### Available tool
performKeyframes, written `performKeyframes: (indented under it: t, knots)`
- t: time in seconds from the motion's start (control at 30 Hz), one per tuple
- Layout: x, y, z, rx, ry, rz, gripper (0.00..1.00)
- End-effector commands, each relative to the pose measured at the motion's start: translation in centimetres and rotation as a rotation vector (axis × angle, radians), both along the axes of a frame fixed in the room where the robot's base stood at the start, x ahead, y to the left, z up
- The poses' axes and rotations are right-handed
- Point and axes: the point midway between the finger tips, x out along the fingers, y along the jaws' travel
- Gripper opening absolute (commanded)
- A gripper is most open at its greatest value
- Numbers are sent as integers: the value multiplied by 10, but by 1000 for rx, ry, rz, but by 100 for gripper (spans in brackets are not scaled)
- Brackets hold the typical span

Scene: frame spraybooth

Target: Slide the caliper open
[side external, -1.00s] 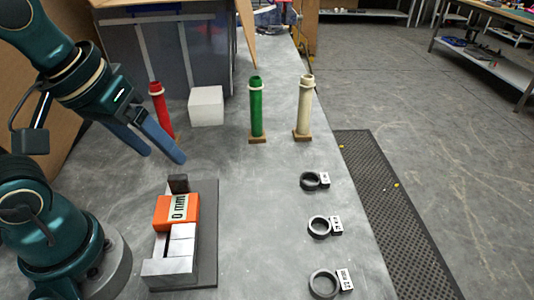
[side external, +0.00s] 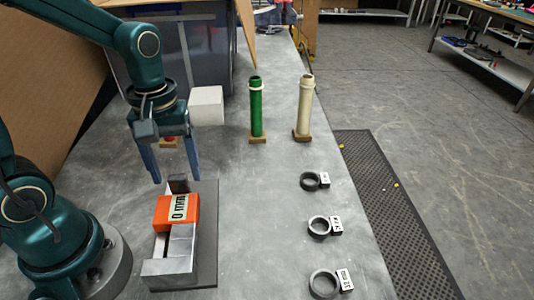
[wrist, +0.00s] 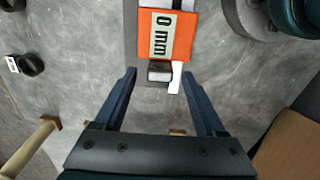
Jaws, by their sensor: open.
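The caliper (side external: 180,243) lies on a dark base plate on the table, with grey metal parts and an orange slider block (side external: 176,209) labelled "0 mm". The slider also shows at the top of the wrist view (wrist: 166,36). A dark block (side external: 178,184) stands at the caliper's far end, close to the slider; it also shows in the wrist view (wrist: 159,71). My gripper (side external: 176,180) is open, pointing down, above that far end. In the wrist view its two blue fingers (wrist: 158,75) are spread to either side of the dark block, with nothing between them held.
A green tube (side external: 256,108) and a cream tube (side external: 304,106) stand upright behind. Three dark rings (side external: 310,182) with labels lie along the right. A white block (side external: 206,105) and a grey bin (side external: 205,50) are at the back. The table between caliper and rings is clear.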

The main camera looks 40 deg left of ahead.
Motion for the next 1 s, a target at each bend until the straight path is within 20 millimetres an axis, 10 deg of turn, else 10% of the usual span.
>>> performKeyframes:
  t: [0.4, 0.6, 1.0]
  knots:
    - [0, 0, -10, 0, -1, -1, 72]
    - [0, 0, -10, 0, -1, -1, 0]
    - [0, 0, -10, 0, -1, -1, 0]
